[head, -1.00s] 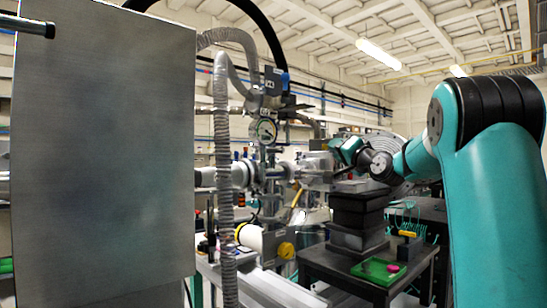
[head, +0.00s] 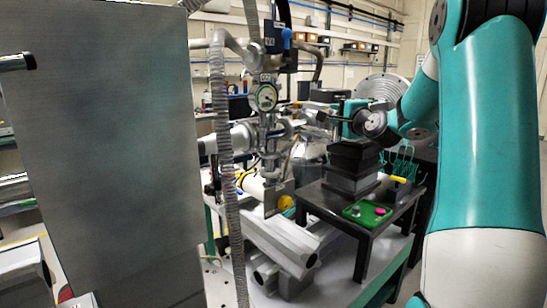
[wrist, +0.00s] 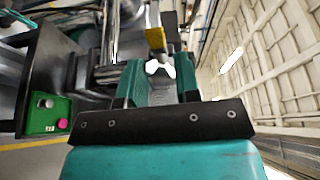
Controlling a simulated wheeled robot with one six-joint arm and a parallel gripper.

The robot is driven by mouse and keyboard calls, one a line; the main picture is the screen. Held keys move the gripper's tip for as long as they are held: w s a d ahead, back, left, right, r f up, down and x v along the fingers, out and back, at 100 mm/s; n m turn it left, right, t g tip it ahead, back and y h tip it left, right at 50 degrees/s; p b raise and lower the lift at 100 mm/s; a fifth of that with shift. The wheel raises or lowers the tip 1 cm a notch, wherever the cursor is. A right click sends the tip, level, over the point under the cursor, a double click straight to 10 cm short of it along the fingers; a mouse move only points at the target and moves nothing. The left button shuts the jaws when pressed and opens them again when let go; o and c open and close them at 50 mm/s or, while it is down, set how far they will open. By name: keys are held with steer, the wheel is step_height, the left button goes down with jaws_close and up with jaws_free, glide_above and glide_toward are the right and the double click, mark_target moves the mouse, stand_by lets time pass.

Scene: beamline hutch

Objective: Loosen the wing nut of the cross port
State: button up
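The cross port (head: 268,135) is a metal vacuum fitting with a round gauge (head: 266,97) above it, in the middle of the head view. I cannot make out its wing nut clearly in the head view. My gripper (head: 335,117) reaches left toward the fitting, and its tips are too small to judge there. In the wrist view the two teal fingers of my gripper (wrist: 158,75) stand apart with a gap between them. A small pale forked piece shows in that gap, and I cannot tell whether it is the wing nut. A yellow part (wrist: 156,38) lies beyond it.
A large grey panel (head: 100,160) fills the left. A dark table (head: 350,225) holds a black stacked stage (head: 352,170) and a green tray (head: 367,213) with a pink item. Metal rails (head: 280,240) run below.

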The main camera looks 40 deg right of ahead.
steer(key=s+a+r+m+g+y+p, duration=0.1)
steer(key=s+a+r+m+p, duration=0.15)
steer(key=s, duration=0.55)
steer(key=s+a+r+m+g+y+p, duration=0.15)
steer(key=s+m+p, duration=0.25)
steer(key=s, duration=0.5)
steer(key=w+a+f+n+g+y+b, duration=0.1)
steer(key=a+f+n+g+y+b, duration=0.1)
steer(key=a+n, duration=0.4)
steer(key=w+a+f+n+g+y+b, duration=0.2)
steer(key=a+f+n+y, duration=0.2)
steer(key=a, duration=0.8)
steer(key=w+a+f+n+g+y+b, duration=0.2)
steer(key=a+f+n+g+y, duration=0.1)
steer(key=a+f+n, duration=0.3)
steer(key=shift+a+n, duration=1.05)
steer(key=shift+a, duration=0.55)
